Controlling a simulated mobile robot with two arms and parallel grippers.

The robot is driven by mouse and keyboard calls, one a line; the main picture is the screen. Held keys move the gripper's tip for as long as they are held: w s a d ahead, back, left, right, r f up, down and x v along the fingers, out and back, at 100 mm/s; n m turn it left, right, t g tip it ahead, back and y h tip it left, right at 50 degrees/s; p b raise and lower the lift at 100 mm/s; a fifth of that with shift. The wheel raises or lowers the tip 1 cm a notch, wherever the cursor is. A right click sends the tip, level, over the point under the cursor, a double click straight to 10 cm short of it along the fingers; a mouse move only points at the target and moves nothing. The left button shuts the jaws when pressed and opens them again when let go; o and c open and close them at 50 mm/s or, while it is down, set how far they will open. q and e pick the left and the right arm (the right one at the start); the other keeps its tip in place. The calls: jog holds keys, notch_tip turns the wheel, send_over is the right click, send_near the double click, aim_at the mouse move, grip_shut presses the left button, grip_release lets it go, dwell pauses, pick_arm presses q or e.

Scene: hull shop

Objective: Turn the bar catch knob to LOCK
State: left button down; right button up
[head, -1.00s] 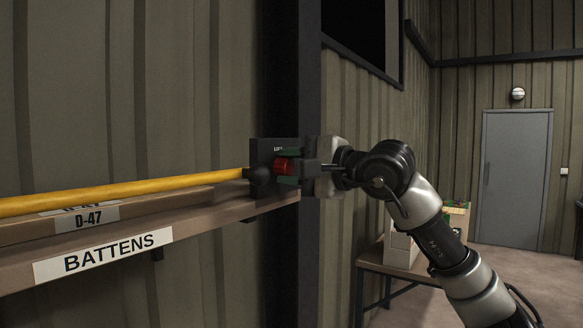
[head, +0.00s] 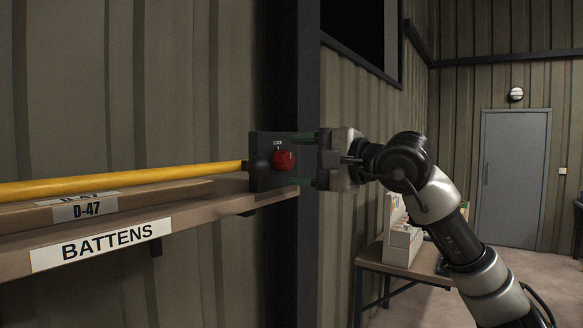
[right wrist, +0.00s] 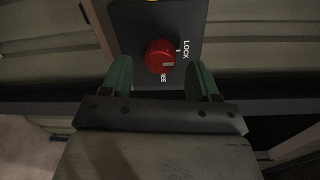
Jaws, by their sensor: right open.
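The bar catch is a dark plate (head: 262,143) at the right end of the yellow bar (head: 120,180). Its red knob (head: 284,160) sits below a white LOCK label. In the right wrist view the red knob (right wrist: 160,55) shows a pale mark at its lower right, with LOCK to the right and a partly hidden label below, ending in "EE". I cannot tell exactly where the mark points. My right gripper (head: 306,160) is open and empty, its green-padded fingers just short of the knob and apart from it. My left gripper is not in view.
The bar lies above a shelf (head: 200,207) marked BATTENS, with a D-47 batten (head: 150,194) on it. A dark post (head: 308,80) stands behind the catch. A table (head: 385,262) with boxes stands at right, near a grey door (head: 512,180).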

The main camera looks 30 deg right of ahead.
jog(key=b+v, duration=0.2)
jog(key=v, duration=0.6)
jog(key=shift+s, duration=0.2)
jog(key=shift+d, duration=0.1)
